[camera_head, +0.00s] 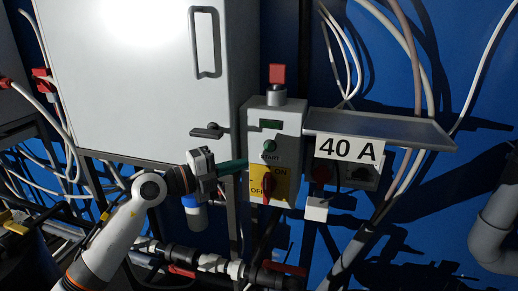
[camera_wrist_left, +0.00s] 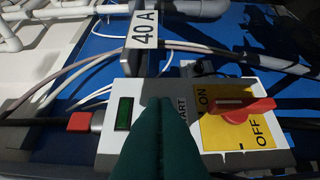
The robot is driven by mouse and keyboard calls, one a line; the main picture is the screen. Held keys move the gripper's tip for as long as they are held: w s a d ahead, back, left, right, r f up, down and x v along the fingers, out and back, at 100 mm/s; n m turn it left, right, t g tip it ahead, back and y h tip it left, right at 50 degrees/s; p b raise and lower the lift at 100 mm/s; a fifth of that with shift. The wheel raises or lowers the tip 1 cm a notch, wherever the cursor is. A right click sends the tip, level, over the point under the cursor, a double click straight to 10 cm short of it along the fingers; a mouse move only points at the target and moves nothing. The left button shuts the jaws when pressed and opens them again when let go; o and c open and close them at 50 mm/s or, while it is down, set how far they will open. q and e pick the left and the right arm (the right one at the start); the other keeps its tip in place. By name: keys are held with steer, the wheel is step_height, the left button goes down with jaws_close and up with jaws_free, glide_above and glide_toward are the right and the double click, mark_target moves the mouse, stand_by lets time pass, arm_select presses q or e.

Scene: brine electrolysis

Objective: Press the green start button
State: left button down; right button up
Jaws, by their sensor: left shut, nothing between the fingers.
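The green start button (camera_head: 269,146) sits on the front of a grey control box (camera_head: 289,122), above the START label. My left gripper (camera_head: 246,163) is shut and empty, its teal fingers pointing at the box from the left, a little lower than the button. In the head view the fingertips end near the box's left edge; I cannot tell whether they touch it. In the left wrist view the shut fingers (camera_wrist_left: 160,102) lie between the green display (camera_wrist_left: 124,113) and the partly covered START label (camera_wrist_left: 182,108). The button is not visible there, apparently hidden by the fingers.
Below the button is a red rotary ON/OFF switch (camera_head: 268,185) on a yellow plate. A red key-like part (camera_head: 277,74) tops the box. A shelf with a 40 A sign (camera_head: 349,149) is on the right, a white cabinet (camera_head: 130,70) on the left. Cables and pipes surround them.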

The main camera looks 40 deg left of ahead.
mark_target(273, 149)
arm_select(q)
steer(key=shift+w+a+p, duration=0.15)
steer(key=shift+w+p, duration=0.25)
steer(key=shift+w, duration=1.65)
steer(key=shift+w+a+p, duration=0.15)
steer(key=shift+w+p, duration=0.2)
steer(key=shift+w, duration=1.7)
